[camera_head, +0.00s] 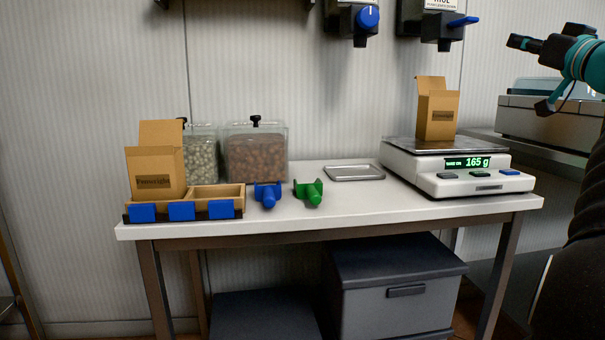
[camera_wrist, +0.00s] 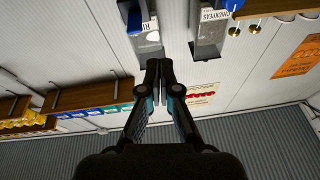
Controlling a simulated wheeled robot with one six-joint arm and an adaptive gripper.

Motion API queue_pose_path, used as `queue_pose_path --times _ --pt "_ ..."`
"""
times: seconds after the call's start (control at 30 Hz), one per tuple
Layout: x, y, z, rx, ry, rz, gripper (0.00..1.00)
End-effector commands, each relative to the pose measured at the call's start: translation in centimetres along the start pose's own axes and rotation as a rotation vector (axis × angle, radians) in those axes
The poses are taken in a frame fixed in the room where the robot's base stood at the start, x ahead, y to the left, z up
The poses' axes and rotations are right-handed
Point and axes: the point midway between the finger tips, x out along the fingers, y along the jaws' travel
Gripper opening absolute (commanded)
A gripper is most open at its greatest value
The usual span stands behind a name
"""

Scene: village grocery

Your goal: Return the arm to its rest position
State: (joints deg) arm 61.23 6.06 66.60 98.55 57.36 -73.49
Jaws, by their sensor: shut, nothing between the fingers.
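My arm's end is at the upper right in the head view, raised above the table and to the right of the scale. My gripper (camera_head: 516,42) points left there, in front of the wall. In the wrist view its two dark fingers (camera_wrist: 158,66) meet at the tips, with nothing between them. The wrist view looks at the wall and its dispensers, upside down. The gripper touches nothing that I can see.
The table (camera_head: 330,212) holds a scale (camera_head: 455,172) reading 165 g with an open carton (camera_head: 437,112), a metal tray (camera_head: 354,173), blue (camera_head: 268,194) and green (camera_head: 309,192) scoops, two clear bins and another carton (camera_head: 155,172). Wall dispensers (camera_head: 351,20) hang above.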

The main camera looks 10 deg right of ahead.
Motion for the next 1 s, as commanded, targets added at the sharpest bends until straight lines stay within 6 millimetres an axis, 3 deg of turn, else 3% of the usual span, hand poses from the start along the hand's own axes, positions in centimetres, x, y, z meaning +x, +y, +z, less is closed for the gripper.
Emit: queue_pose_path --times 0.27,0.47,0.67,0.8,1.0 --pt "2.5 -8.4 6.4 0.125 -0.228 -0.053 0.0" --pt "1.2 -18.3 14.4 0.226 -0.514 -0.083 0.0" --pt "-4.4 -27.1 22.2 0.258 -0.808 -0.081 0.0" --pt "-10.4 -31.9 27.2 0.229 -1.001 -0.061 0.0" --pt "-20.6 -35.7 33.3 0.106 -1.226 -0.014 0.0"
